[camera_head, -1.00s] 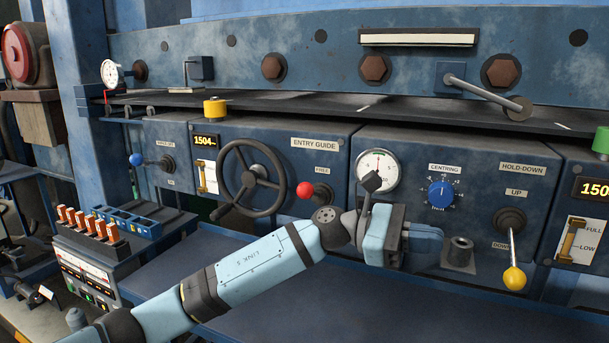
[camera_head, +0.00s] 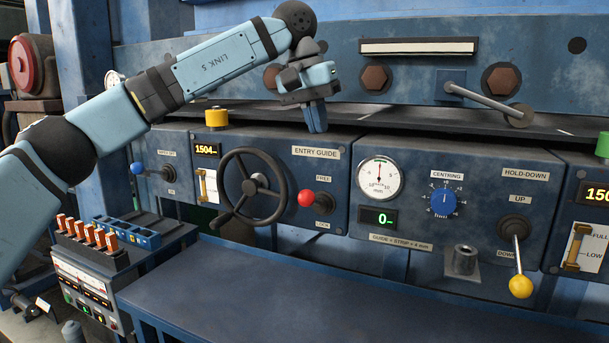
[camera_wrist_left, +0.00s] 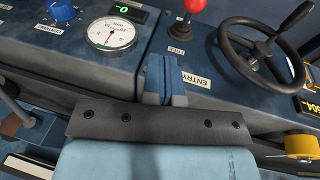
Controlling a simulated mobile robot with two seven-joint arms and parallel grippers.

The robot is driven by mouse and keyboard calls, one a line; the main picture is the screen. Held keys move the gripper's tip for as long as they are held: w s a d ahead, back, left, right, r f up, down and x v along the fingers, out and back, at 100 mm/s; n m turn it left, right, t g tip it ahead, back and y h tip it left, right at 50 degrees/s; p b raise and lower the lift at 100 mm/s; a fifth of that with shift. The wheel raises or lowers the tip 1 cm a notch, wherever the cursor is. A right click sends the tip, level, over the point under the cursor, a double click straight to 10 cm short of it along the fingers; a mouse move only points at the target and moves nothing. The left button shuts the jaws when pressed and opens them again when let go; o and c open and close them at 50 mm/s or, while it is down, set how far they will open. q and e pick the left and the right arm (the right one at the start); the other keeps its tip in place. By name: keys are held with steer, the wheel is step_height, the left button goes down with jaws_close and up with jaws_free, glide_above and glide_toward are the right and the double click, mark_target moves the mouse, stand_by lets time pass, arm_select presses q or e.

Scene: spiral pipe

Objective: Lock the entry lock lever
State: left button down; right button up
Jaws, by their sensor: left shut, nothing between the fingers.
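The entry lock lever (camera_head: 306,198) has a red ball knob and a dark round pivot on the blue entry guide panel (camera_head: 285,180). Its knob points left, between the FREE label (camera_head: 323,179) above and a lower label below. In the left wrist view the red knob (camera_wrist_left: 195,5) is at the top edge, partly cut off. My left gripper (camera_head: 317,128) is shut and empty, pointing down, above the panel and apart from the lever. In the left wrist view its blue fingers (camera_wrist_left: 160,78) are together. My right gripper is not in view.
A black handwheel (camera_head: 250,187) stands left of the lever. A dial gauge (camera_head: 379,174), a blue centring knob (camera_head: 443,201) and a yellow-knobbed hold-down lever (camera_head: 519,285) are to the right. A dark shelf edge (camera_head: 400,137) runs above the panels. The blue table (camera_head: 330,295) below is clear.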

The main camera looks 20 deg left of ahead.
arm_select(q)
steer(key=shift+y, duration=0.9)
steer(key=a+r, duration=0.1)
steer(key=a, duration=0.1)
steer(key=a+r, duration=0.2)
steer(key=shift+s+r, duration=0.2)
steer(key=shift+r, duration=0.1)
steer(key=shift+d, duration=0.1)
glide_above(309, 199)
steer(key=w+a, duration=0.2)
step_height(309, 199, down, 13)
steer(key=shift+w+d+r, duration=0.15)
steer(key=shift+d+f, duration=0.1)
steer(key=shift+f, duration=0.35)
steer(key=shift+s, duration=0.2)
